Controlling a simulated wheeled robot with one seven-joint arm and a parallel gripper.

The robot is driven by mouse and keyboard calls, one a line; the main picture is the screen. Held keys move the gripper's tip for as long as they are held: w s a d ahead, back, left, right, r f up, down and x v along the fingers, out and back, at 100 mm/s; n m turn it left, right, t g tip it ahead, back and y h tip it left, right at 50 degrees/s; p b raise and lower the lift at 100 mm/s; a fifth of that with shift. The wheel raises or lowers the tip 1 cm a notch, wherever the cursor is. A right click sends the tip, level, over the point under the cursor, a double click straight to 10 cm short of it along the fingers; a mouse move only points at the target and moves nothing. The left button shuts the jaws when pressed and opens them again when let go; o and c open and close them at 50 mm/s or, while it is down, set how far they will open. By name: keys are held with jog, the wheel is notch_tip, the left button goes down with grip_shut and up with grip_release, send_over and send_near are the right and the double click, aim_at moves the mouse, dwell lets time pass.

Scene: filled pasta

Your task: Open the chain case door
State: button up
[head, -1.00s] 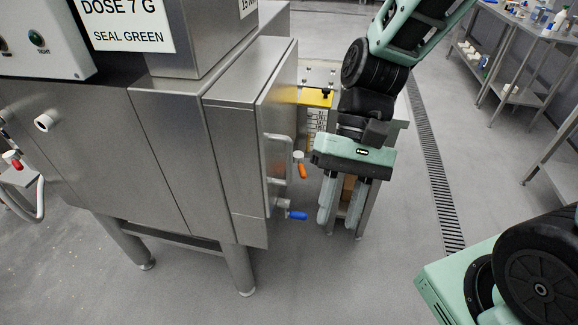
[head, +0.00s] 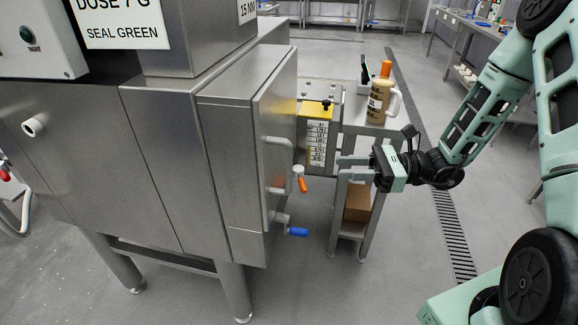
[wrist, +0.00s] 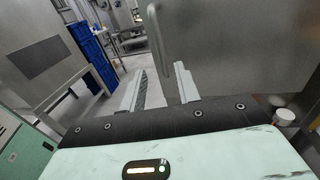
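The chain case door (head: 277,120) is the steel panel on the right end of the machine. It looks closed against its housing. Its upright bar handle (head: 290,165) has an orange-tipped lever (head: 302,184) and a blue-tipped lever (head: 297,232) beside and below it. My gripper (head: 340,168) is open and empty, right of the handle, with its fingers pointing left towards the door and a gap between. In the wrist view the handle (wrist: 157,40) stands ahead of and roughly between the two spread fingers (wrist: 162,80). The door (wrist: 240,50) fills the right side there.
A small steel stand (head: 345,215) behind my gripper carries a tan jug (head: 379,100) and has a cardboard box (head: 357,203) on its lower shelf. A yellow-topped label block (head: 317,110) sits beside the door. The floor in front is clear. Blue crates (wrist: 90,45) show in the wrist view.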

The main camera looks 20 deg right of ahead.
jog(key=p, duration=0.2)
send_over(289, 188)
jog(key=shift+w+d, duration=0.1)
jog(key=shift+w, duration=0.3)
grip_shut()
